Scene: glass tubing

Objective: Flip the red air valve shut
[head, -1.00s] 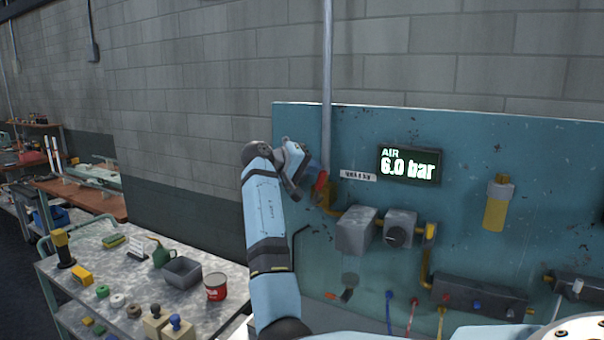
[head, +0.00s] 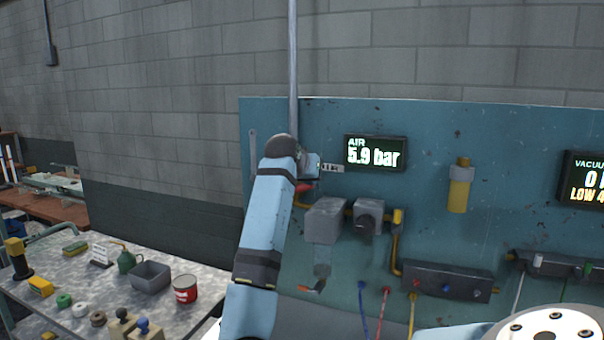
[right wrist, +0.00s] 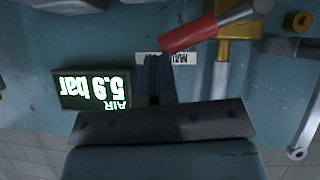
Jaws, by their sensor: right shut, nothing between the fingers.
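The red air valve handle (right wrist: 188,35) lies slantwise across the upper middle of the right wrist view, which is upside down. Its metal lever runs to the brass valve on the yellow pipe (right wrist: 236,52). In the head view a bit of the red handle (head: 304,188) shows just below my right gripper (head: 312,170). In the right wrist view my right gripper (right wrist: 155,85) is shut and empty, its fingertips close to the handle's free end; I cannot tell whether they touch. My left gripper is not in view.
The air display (head: 374,153) reads 5.9 bar, beside the valve label (head: 332,168). Grey boxes (head: 325,221) on the pipe and a yellow cylinder (head: 460,187) stick out from the blue panel. A bench (head: 75,300) with small items stands at left.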

